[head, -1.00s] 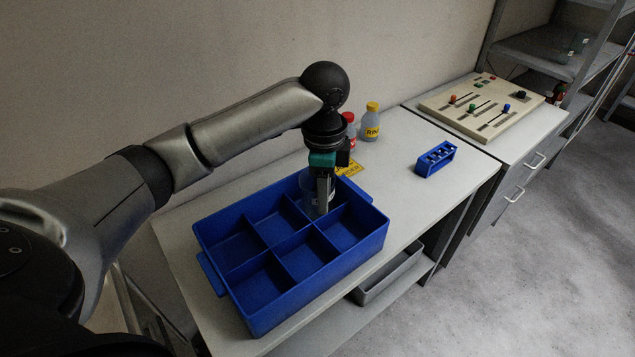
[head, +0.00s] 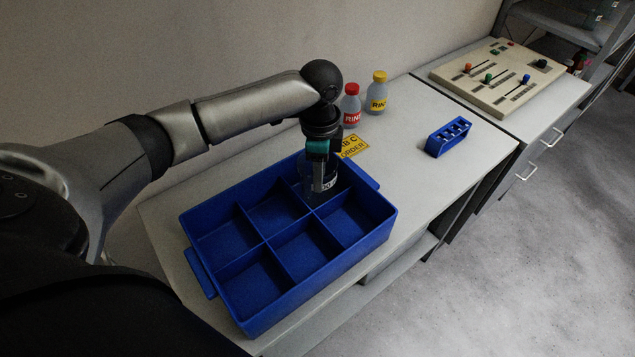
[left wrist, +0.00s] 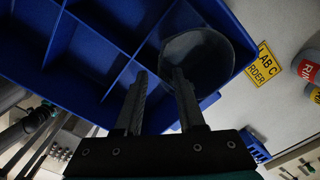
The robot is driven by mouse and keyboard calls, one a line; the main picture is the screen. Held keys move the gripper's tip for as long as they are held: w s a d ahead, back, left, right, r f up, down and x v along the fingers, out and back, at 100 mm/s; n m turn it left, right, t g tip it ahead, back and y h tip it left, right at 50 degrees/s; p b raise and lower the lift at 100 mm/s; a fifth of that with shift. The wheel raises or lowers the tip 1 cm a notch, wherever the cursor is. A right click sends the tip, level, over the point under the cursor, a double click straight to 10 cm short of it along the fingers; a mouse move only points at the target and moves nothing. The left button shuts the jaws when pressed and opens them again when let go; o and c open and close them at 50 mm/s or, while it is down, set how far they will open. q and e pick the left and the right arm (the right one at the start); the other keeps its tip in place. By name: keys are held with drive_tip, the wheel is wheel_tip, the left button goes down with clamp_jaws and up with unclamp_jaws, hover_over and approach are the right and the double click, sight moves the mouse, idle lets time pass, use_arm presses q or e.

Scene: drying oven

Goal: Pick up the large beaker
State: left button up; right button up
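The large beaker (head: 325,189) is clear glass with a pale label. It stands in the far-right compartment of the blue divided tray (head: 325,287). My left gripper (head: 318,178) points down at the beaker's mouth. In the left wrist view, the beaker (left wrist: 215,55) shows its round rim behind the fingers. The left gripper (left wrist: 161,73) is open with a clear gap. Its right finger overlaps the beaker's mouth and its left finger is outside the rim, over the tray. Contact with the glass cannot be told. My right gripper is not in view.
A red-capped bottle (head: 351,106) and a yellow-capped bottle (head: 377,94) stand behind the tray by the wall. A yellow sign (head: 353,146) lies near them. A blue rack (head: 448,138) and a control panel (head: 498,77) are to the right. The table between is clear.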

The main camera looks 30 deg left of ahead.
use_arm(q)
drive_tip(key=f, duration=0.2)
drive_tip(key=a+f, duration=0.1)
drive_tip(key=f, duration=0.2)
drive_tip(key=shift+s+f+b, duration=0.1)
drive_tip(key=shift+f+b, duration=0.05)
drive_tip(key=shift+b, duration=0.25)
clamp_jaws()
idle(1.0)
